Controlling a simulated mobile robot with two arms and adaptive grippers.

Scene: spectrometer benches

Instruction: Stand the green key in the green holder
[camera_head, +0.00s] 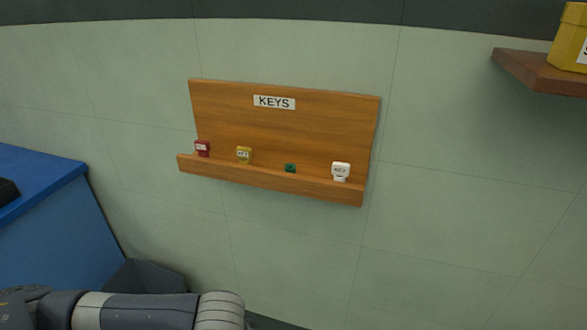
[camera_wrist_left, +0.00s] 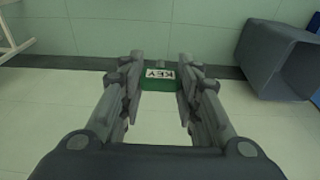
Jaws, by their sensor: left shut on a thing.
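The green key (camera_wrist_left: 160,101) is between the fingers of my left gripper (camera_wrist_left: 160,88) in the left wrist view. It carries a white label reading KEY, which appears turned over in that view. The gripper is shut on it. The green holder (camera_head: 290,168) sits on the ledge of the wooden key rack, between the yellow and white pieces, in the head view. Only its small dark green top shows above the ledge lip. In the head view my left arm crosses the lower left, and its gripper is not in sight. My right gripper is in neither view.
The wooden KEYS rack (camera_head: 275,125) hangs on the pale green wall. Its ledge holds a red key (camera_head: 202,148), a yellow key (camera_head: 244,154) and a white key (camera_head: 340,171). A blue bench (camera_head: 60,215) stands left. A grey bin (camera_wrist_left: 280,60) lies right in the wrist view.

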